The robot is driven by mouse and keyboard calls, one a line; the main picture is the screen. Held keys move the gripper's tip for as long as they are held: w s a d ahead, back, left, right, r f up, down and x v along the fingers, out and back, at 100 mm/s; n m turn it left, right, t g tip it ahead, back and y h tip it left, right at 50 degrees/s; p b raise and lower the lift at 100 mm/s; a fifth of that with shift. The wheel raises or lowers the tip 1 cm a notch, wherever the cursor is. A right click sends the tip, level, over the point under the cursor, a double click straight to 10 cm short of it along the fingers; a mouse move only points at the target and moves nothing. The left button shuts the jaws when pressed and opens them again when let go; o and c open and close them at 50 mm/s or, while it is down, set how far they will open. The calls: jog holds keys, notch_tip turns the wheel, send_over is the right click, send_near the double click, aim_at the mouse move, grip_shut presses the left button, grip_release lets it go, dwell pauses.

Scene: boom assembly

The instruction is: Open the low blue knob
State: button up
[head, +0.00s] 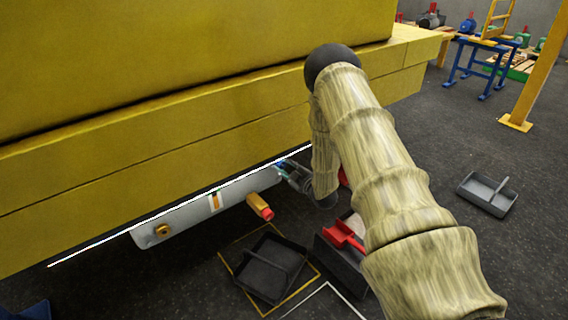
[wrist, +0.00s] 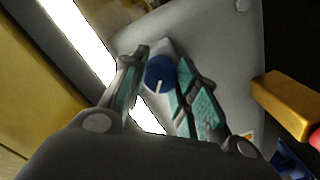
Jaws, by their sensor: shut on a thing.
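The low blue knob (wrist: 160,74) is round with a pale line on its face and sits on a grey housing (wrist: 222,60) in the wrist view. My gripper (wrist: 160,80) has a finger on each side of the knob and is shut on it. In the head view my gripper (head: 294,176) is at the right end of the grey cylinder (head: 185,210), under the yellow boom (head: 230,120). A bit of blue shows there, but my arm and gripper hide most of the knob.
A yellow fitting with a red end (head: 260,206) sticks out from the cylinder. A dark tray (head: 268,268) lies on the floor within yellow lines, beside a dark box with a red tool (head: 343,236). Another grey tray (head: 487,194) lies on open floor at right.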

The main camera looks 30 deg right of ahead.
jog(key=m+p, duration=0.1)
jog(key=m, duration=0.3)
jog(key=shift+s+d+m+p, duration=0.1)
jog(key=shift+d+m+p, duration=0.05)
jog(key=shift+m+p, duration=0.2)
jog(key=m+p, duration=0.1)
jog(key=m, duration=0.3)
jog(key=shift+y, duration=0.3)
jog(key=m, duration=0.4)
jog(key=shift+f+m, duration=0.15)
jog(key=shift+m, duration=2)
jog(key=o, duration=1)
jog(key=shift+o, duration=0.2)
